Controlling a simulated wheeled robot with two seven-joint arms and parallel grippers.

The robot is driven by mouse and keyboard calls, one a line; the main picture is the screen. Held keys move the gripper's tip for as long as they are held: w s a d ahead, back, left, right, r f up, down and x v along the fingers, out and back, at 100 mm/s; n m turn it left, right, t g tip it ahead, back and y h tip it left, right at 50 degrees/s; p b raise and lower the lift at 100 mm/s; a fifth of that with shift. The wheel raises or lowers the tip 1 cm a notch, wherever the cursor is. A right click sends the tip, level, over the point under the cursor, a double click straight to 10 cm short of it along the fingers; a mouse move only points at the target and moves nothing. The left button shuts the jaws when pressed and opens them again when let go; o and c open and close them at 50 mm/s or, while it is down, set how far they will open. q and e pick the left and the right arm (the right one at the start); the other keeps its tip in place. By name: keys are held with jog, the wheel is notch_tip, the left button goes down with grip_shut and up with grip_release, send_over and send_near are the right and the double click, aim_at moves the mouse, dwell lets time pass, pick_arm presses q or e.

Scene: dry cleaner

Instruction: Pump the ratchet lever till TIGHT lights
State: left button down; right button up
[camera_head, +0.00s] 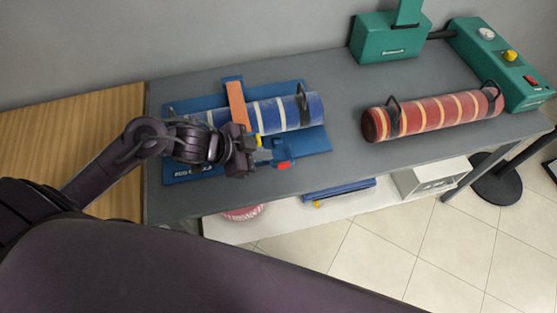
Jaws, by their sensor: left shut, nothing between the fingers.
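A blue base plate (315,144) lies on the grey bench and carries a blue and white striped roll (283,111). An orange strap (237,103) crosses over the roll. A small red part (284,165), perhaps the end of the ratchet lever, shows at the front of the base plate. My left gripper (263,155) is shut and empty, in front of the roll and just left of the red part. I cannot tell whether it touches it. The gripper and wrist hide the ratchet and part of the plate. I cannot make out a TIGHT light. My right gripper is not in view.
A red striped roll (435,114) with black handles lies to the right on the grey bench (345,83). A green machine (390,38) and a green control box (500,62) stand behind it. A lower shelf (283,222) holds a blue item and a white box (437,178).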

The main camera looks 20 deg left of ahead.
aim_at(288, 164)
pick_arm(q)
jog(key=w+d+f, duration=0.1)
jog(key=f, duration=0.1)
jog(key=w+f, duration=0.1)
jog(key=f, duration=0.2)
jog(key=w+d+f, duration=0.1)
jog(key=f, duration=0.2)
jog(key=shift+w+d+f+p, duration=0.1)
jog(key=shift+w+d+p, duration=0.25)
jog(key=shift+w+p, duration=0.05)
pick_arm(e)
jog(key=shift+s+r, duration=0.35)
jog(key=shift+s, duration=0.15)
pick_arm(q)
jog(key=shift+f, duration=0.15)
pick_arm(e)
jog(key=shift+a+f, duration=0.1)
